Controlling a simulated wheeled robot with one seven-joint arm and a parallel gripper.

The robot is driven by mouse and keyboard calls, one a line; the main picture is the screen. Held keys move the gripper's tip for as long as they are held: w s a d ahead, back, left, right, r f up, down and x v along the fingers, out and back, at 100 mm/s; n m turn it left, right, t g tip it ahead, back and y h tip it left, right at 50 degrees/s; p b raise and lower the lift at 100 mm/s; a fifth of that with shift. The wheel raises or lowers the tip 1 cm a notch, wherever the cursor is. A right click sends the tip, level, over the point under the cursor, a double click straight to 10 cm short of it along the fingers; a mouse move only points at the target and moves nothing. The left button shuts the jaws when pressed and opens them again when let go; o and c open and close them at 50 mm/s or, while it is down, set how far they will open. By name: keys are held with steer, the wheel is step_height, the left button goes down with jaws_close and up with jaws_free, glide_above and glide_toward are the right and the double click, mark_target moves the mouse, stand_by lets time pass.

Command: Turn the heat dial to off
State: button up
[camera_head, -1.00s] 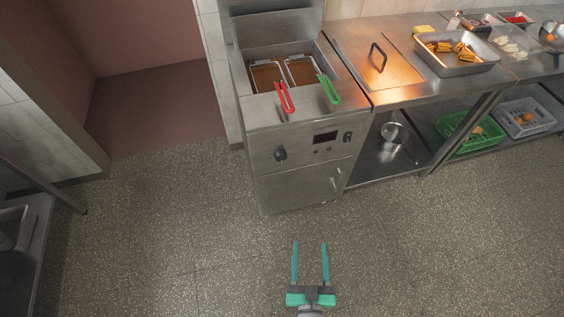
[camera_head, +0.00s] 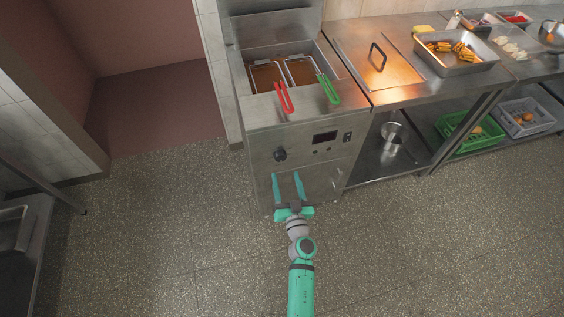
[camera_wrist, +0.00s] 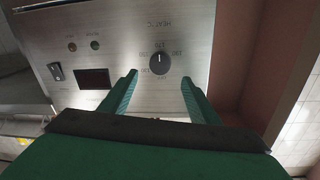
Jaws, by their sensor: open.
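The heat dial (camera_head: 280,155) is a round black knob on the left of the fryer's steel front panel. My gripper (camera_head: 287,175) is open and empty, in front of the fryer. In the head view its fingertips appear just below the dial. In the wrist view the dial lies beyond and between the two fingertips of my gripper (camera_wrist: 158,75), apparently not touched.
The panel also has a dark display (camera_head: 325,137) and a rocker switch (camera_head: 348,137). Above, baskets with a red handle (camera_head: 284,97) and a green handle (camera_head: 329,90) jut over the front edge. A steel counter (camera_head: 390,97) adjoins on the right. The floor in front is clear.

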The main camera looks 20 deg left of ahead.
mark_target(281, 158)
steer(key=x, duration=0.7)
steer(key=shift+w, duration=0.2)
steer(key=shift+w+a, duration=0.25)
steer(key=shift+a, duration=0.15)
steer(key=shift+d, duration=0.1)
steer(key=c, duration=1.1)
